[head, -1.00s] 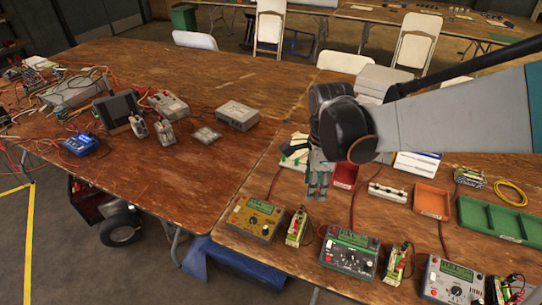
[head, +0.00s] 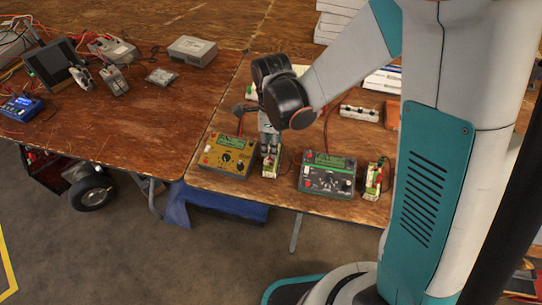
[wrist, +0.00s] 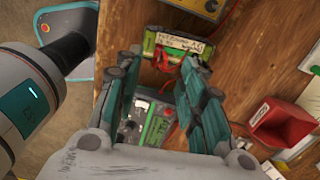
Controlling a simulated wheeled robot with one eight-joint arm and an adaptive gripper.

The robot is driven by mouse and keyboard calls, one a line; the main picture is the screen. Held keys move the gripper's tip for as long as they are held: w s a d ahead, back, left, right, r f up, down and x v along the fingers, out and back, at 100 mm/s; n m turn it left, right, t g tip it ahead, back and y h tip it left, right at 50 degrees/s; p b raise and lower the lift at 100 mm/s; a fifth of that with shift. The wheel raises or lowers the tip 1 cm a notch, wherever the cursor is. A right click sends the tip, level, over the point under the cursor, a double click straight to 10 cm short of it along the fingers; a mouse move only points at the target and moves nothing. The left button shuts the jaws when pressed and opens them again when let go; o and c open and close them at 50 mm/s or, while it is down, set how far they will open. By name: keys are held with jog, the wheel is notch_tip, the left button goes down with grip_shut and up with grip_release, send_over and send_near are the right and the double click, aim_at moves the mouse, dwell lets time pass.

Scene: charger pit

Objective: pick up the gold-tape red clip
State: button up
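My gripper (wrist: 160,62) is open in the wrist view, its two fingers spread on either side of red clips. The red clip (wrist: 164,58) lies at the edge of a labelled green-and-white battery pack (wrist: 180,43), between my fingertips. I cannot make out gold tape on it. In the head view my gripper (head: 269,138) points down just above the battery pack (head: 271,164), right of the yellow charger (head: 229,152). My fingers partly hide the pack and its clips there. Whether a fingertip touches anything cannot be told.
A grey-and-green charger (head: 328,174) stands right of the pack, with another battery pack (head: 373,180) beyond it. A red bin (wrist: 285,122) shows in the wrist view. Red leads cross the wooden bench (head: 228,105). The bench's front edge is close to the packs.

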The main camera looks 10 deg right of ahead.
notch_tip(320, 180, down, 5)
jog(key=b, duration=0.2)
jog(key=shift+f+b, duration=0.15)
jog(key=shift+b, duration=0.2)
grip_shut()
